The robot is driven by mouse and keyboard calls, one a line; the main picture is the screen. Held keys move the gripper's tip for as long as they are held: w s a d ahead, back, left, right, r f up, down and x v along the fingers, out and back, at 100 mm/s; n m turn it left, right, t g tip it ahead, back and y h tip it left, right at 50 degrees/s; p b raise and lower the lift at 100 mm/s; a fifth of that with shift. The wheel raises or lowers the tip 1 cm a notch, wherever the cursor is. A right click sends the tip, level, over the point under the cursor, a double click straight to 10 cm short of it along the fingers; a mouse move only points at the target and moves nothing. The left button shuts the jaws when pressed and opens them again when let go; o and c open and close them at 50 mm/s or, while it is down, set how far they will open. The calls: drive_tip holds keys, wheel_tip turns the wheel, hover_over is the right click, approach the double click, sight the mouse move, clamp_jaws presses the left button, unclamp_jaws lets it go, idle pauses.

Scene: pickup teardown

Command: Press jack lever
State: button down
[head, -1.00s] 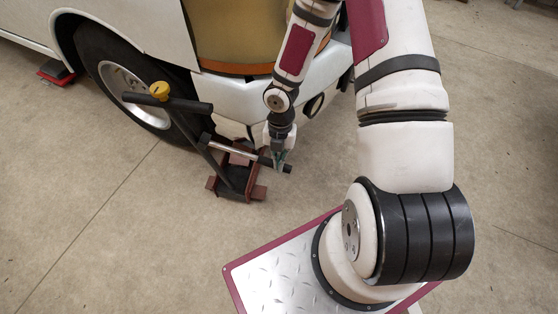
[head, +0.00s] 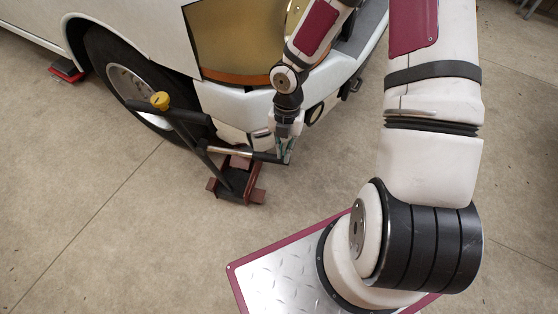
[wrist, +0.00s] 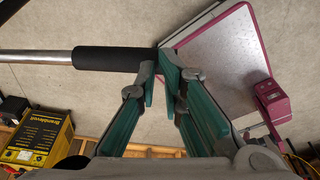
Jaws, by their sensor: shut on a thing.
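The jack (head: 238,182) is a dark red frame on the floor beside the front wheel of the white pickup (head: 232,104). Its lever (head: 228,153) is a metal bar with a black grip, running nearly level to the right from the jack. The black grip (wrist: 108,59) and bare bar also show in the wrist view. My gripper (head: 286,154) is at the far end of this lever. In the wrist view, its green-padded fingers (wrist: 167,80) are closed together at the grip's end. The exact contact is partly hidden by the fingers.
A red wedge (head: 66,72) lies by the far side of the wheel. The wrist view shows a yellow-black machine (wrist: 38,137). Floor left of the jack is clear.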

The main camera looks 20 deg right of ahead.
drive_tip(key=r, duration=0.1)
drive_tip(key=d+r, duration=0.1)
drive_tip(key=r, duration=0.1)
drive_tip(key=shift+w+d+r, duration=0.1)
drive_tip(key=shift+d+r, duration=0.25)
drive_tip(key=shift+a, duration=0.1)
drive_tip(key=shift+p, duration=0.3)
